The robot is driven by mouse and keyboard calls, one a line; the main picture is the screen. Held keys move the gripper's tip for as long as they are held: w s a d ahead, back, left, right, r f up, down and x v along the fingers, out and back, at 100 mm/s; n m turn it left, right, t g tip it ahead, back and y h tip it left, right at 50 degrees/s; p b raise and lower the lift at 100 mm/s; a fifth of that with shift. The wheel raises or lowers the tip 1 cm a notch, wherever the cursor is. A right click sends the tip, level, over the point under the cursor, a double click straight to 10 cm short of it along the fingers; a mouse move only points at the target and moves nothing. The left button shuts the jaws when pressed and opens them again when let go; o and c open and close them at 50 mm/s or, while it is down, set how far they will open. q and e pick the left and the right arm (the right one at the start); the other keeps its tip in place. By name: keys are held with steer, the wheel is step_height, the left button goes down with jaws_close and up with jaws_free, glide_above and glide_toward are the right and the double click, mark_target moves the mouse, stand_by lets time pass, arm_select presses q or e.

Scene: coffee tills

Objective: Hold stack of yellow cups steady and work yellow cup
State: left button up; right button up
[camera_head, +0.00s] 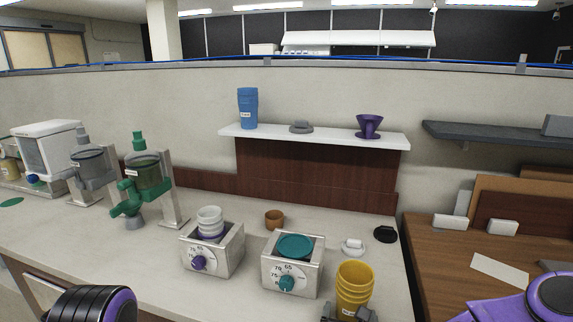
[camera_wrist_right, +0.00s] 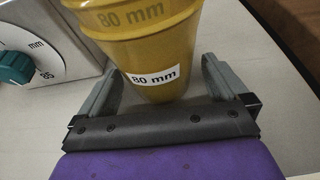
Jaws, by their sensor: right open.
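A stack of yellow cups (camera_head: 355,283) stands on the counter near its front right, beside the scale-like box with a teal dial. The right wrist view shows the stack (camera_wrist_right: 150,50) close up, with "80 mm" labels on it. My right gripper (camera_head: 348,312) is at the stack's lower part. In the wrist view its two grey fingers (camera_wrist_right: 160,85) stand open, one on each side of the lowest visible cup, with gaps between fingers and cup. My left arm shows as a dark and purple link at the bottom left; its gripper is out of view.
Two metal boxes with dials stand left of the stack; the near one (camera_head: 293,266) bears a teal disc, the other (camera_head: 212,252) white cups. A brown cup (camera_head: 274,219), a white lidlike piece (camera_head: 353,247) and a black one (camera_head: 385,234) lie behind. Green and grey grinders stand left.

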steer(key=v, duration=1.2)
